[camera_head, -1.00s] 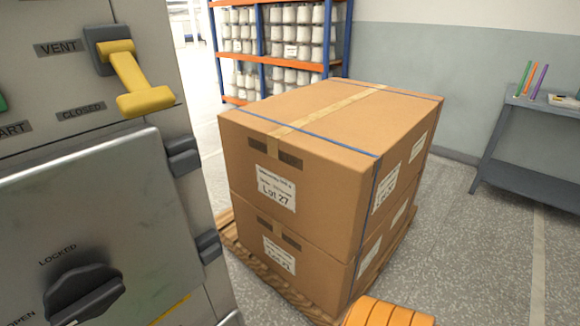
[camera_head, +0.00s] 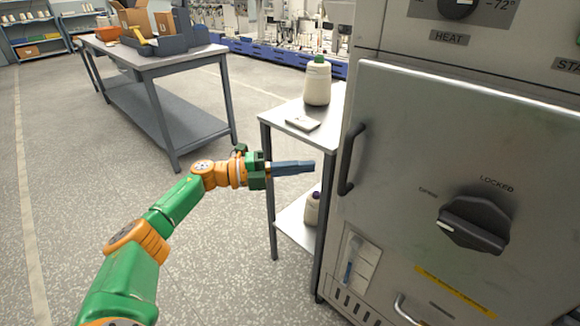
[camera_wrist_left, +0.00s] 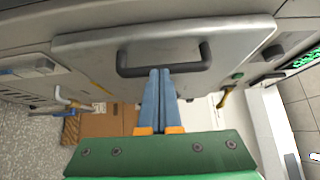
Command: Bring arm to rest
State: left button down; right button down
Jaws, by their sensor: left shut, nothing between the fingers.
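My left arm (camera_head: 140,247), green and orange, reaches in from the lower left in the head view. Its gripper (camera_head: 312,166) points right, in front of the metal side table and to the left of the steamer door's handle. In the left wrist view the two blue fingers (camera_wrist_left: 160,72) lie together with nothing between them. Their tips appear near the dark door handle (camera_wrist_left: 164,58); I cannot tell whether they touch it. My right gripper is not in view.
The grey machine door (camera_head: 455,140) with its handle (camera_head: 350,160) and dark knob (camera_head: 474,224) fills the right. A workbench (camera_head: 150,64) stands further left. The floor at left is clear.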

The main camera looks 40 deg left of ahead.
pick_arm(q)
jog(key=a+b, duration=0.2)
jog(key=w+a+b, duration=0.1)
jog(key=a+b, duration=0.1)
jog(key=shift+a+b, duration=0.2)
jog(key=shift+b, duration=0.2)
